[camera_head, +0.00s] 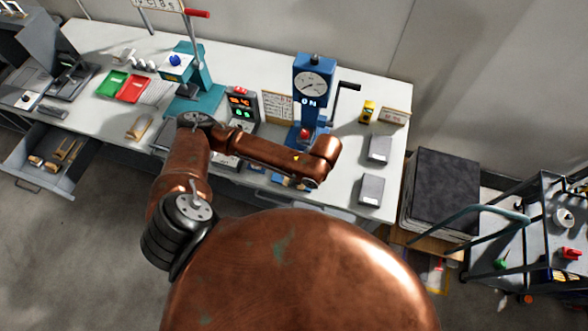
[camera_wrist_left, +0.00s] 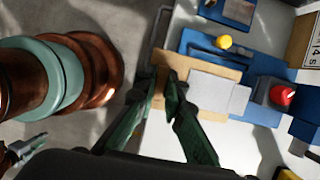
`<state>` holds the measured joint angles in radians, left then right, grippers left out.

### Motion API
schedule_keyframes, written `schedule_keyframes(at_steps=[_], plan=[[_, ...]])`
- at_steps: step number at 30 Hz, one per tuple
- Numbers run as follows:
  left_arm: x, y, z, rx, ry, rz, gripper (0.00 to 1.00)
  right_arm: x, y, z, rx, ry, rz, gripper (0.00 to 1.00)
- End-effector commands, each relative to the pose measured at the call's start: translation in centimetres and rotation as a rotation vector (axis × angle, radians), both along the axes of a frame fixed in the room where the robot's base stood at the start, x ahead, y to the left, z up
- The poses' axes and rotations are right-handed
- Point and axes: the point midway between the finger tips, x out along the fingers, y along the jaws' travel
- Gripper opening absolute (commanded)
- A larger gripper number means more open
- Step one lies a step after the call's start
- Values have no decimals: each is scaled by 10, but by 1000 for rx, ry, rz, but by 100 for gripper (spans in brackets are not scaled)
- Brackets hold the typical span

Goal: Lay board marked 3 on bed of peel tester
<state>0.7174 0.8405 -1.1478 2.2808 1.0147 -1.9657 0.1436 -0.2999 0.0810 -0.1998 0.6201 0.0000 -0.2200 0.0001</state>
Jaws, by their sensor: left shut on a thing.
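My left gripper (camera_wrist_left: 172,88) is shut on the near edge of a tan board (camera_wrist_left: 203,68) carrying a grey sheet (camera_wrist_left: 219,94). No number can be read on it. The board lies over the blue bed (camera_wrist_left: 202,40) of the peel tester; whether it touches the bed cannot be told. The tester's red knob (camera_wrist_left: 282,95) is just to the right of the board. In the head view the blue peel tester (camera_head: 313,88) with its dial stands at the table's back, and my copper arm hides most of the gripper and board.
Two grey blocks (camera_head: 372,190) lie on the table (camera_head: 337,190) right of the tester, near a yellow object (camera_head: 368,111). A controller with lit digits (camera_head: 240,105) stands to its left. An open drawer (camera_head: 45,165) holds wooden pieces. A cart (camera_head: 540,215) stands right.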

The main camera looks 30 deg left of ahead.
Motion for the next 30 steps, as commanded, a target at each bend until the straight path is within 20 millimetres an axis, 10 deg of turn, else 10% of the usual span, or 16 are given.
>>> schedule_keyframes(at_steps=[12,30], plan=[[62,37,-60,2,-1,1,0,-1,0,-3,0,1,0,26],[74,44,-105,0,-2,-1,0,-1,1,-6,1,1,0,26]])
